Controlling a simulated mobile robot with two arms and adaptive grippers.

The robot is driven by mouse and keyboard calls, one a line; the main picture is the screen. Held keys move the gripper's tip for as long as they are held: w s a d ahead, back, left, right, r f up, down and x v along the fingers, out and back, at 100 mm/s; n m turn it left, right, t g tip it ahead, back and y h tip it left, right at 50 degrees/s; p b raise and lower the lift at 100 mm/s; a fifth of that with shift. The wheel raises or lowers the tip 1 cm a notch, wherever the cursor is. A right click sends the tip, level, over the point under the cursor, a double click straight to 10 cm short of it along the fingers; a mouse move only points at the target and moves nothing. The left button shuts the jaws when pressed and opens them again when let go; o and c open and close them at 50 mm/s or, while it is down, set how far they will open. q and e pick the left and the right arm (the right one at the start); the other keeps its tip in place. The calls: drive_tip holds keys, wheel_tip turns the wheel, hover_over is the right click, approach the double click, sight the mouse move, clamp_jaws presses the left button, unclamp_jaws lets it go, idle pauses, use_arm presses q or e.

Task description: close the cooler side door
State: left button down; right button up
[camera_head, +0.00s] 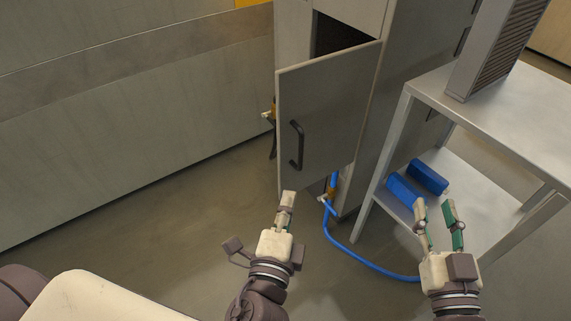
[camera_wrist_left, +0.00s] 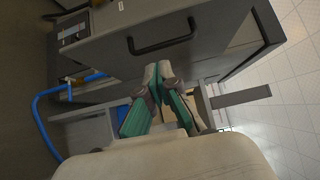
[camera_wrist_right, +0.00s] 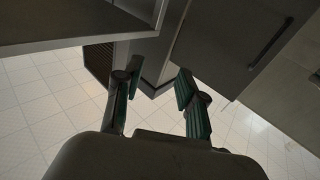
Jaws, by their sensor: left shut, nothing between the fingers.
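The cooler side door (camera_head: 325,115) is a grey panel with a dark bar handle (camera_head: 297,145). It stands ajar, with a dark gap (camera_head: 335,36) above it into the cabinet. The door also shows in the left wrist view (camera_wrist_left: 112,48), with its handle (camera_wrist_left: 162,38). My left gripper (camera_head: 288,197) is shut and empty, in front of and below the door's handle side. I cannot tell whether it touches the door. My right gripper (camera_head: 436,212) is open and empty, in front of the side table's lower shelf.
A metal side table (camera_head: 500,105) stands right of the cabinet, with a louvred unit (camera_head: 497,50) on top and blue blocks (camera_head: 428,177) on its lower shelf. A blue hose (camera_head: 365,262) crosses the floor. Floor left of the door is clear.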

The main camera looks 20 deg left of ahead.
use_arm(q)
approach(289, 146)
drive_tip(key=d, duration=0.3)
drive_tip(key=w, duration=0.2)
drive_tip(key=w+p, duration=0.1)
drive_tip(key=w, duration=0.1)
drive_tip(key=shift+w+a+r, duration=0.1)
drive_tip(key=shift+a+r, duration=0.05)
drive_tip(key=shift+a, duration=0.1)
drive_tip(key=shift+w+a, duration=0.3)
drive_tip(key=shift+a, duration=0.2)
drive_tip(key=shift+w+a, duration=0.35)
drive_tip(key=shift+a, duration=0.2)
drive_tip(key=shift+w+a, duration=0.4)
drive_tip(key=shift+a, duration=0.1)
use_arm(e)
drive_tip(key=shift+s+d+f+g+h, duration=0.15)
drive_tip(key=shift+f+g, duration=0.4)
drive_tip(key=shift+f, duration=0.3)
drive_tip(key=shift+s+d+f+g+h, duration=0.1)
drive_tip(key=shift+d+f+g+h, duration=0.1)
drive_tip(key=shift+f+g, duration=0.5)
drive_tip(key=shift+s+d+f+g+h, duration=0.15)
drive_tip(key=shift+f+g, duration=0.2)
drive_tip(key=shift+f, duration=0.7)
